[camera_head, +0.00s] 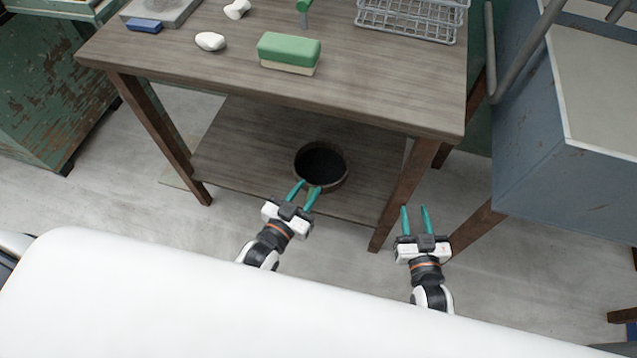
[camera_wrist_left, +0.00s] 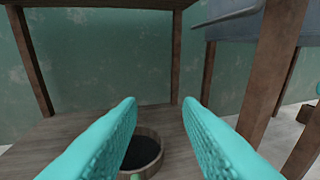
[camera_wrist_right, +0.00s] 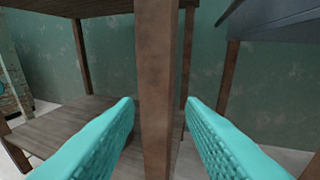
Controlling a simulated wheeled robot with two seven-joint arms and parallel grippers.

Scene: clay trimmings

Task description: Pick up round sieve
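The round sieve (camera_head: 322,163) has a brown rim and a dark inside. It lies on the lower shelf (camera_head: 240,150) of the wooden table. My left gripper (camera_head: 309,187) is open and empty, with its fingertips at the near rim of the sieve; I cannot tell whether they touch it. In the left wrist view the sieve (camera_wrist_left: 143,152) shows low between the open fingers, its left part hidden behind one finger. My right gripper (camera_head: 414,208) is open and empty, right of the table's front right leg. In the right wrist view that leg (camera_wrist_right: 156,90) stands between its fingers, and no sieve shows.
The tabletop (camera_head: 200,65) overhangs the shelf and carries a green and cream block (camera_head: 289,53), a white lump (camera_head: 210,41) and a wire rack (camera_head: 410,18). The front right leg (camera_head: 400,195) stands between my grippers. A blue-grey metal unit (camera_head: 560,140) is at the right.

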